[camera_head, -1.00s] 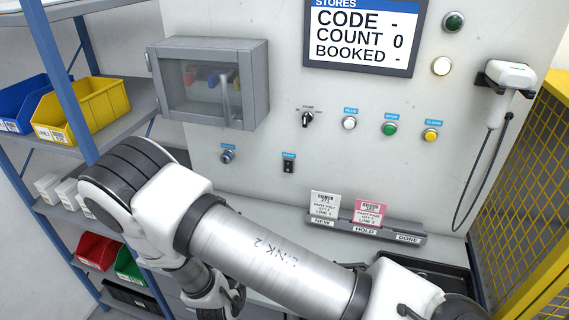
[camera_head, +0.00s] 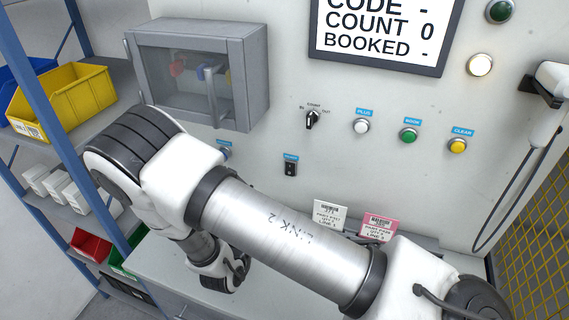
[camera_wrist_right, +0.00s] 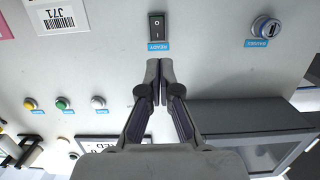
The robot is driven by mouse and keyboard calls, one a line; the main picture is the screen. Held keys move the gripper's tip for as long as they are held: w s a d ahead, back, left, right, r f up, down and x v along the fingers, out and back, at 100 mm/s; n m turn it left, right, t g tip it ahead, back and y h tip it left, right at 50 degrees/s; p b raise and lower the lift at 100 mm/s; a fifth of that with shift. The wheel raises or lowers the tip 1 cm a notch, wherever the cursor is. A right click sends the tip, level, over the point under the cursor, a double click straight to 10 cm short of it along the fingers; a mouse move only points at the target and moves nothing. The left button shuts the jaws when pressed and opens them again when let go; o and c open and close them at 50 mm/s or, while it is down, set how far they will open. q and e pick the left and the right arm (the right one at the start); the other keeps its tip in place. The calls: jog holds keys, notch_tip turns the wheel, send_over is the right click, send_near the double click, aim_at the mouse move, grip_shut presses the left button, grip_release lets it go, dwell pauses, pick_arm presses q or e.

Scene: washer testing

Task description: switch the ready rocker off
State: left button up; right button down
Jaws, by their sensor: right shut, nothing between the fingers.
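The ready rocker (camera_head: 290,168) is a small black switch on the pale wall panel, below the selector knob, with a blue label above it in the head view. In the right wrist view, which shows the panel upside down, the ready rocker (camera_wrist_right: 157,26) has "I" and "O" marks and a blue READY label (camera_wrist_right: 156,46). My right gripper (camera_wrist_right: 160,64) is shut and empty. Its fingertips appear just beside the label, in line with the rocker; I cannot tell whether they touch the panel. My arm crosses the head view, but its gripper is hidden there. My left gripper is not in view.
A selector knob (camera_head: 312,119), white (camera_head: 362,126), green (camera_head: 409,135) and yellow (camera_head: 457,146) buttons share the panel. A grey glass-fronted cabinet (camera_head: 252,75) juts out at upper left. A keyed switch (camera_wrist_right: 266,28) sits beside the rocker. Cards stand below.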

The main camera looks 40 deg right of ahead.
jog(key=d+f+b, duration=0.1)
jog(key=f+b, duration=0.1)
jog(key=b, duration=0.9)
send_near(287, 173)
jog(key=x, duration=0.7)
jog(key=shift+d, duration=0.15)
jog(key=b, duration=0.1)
jog(key=h+b, duration=0.1)
jog(key=b, duration=0.1)
jog(key=shift+w+d+f+t, duration=0.1)
jog(key=shift+d+f+t, duration=0.1)
jog(key=shift+f+t, duration=0.15)
jog(key=shift+r, duration=0.1)
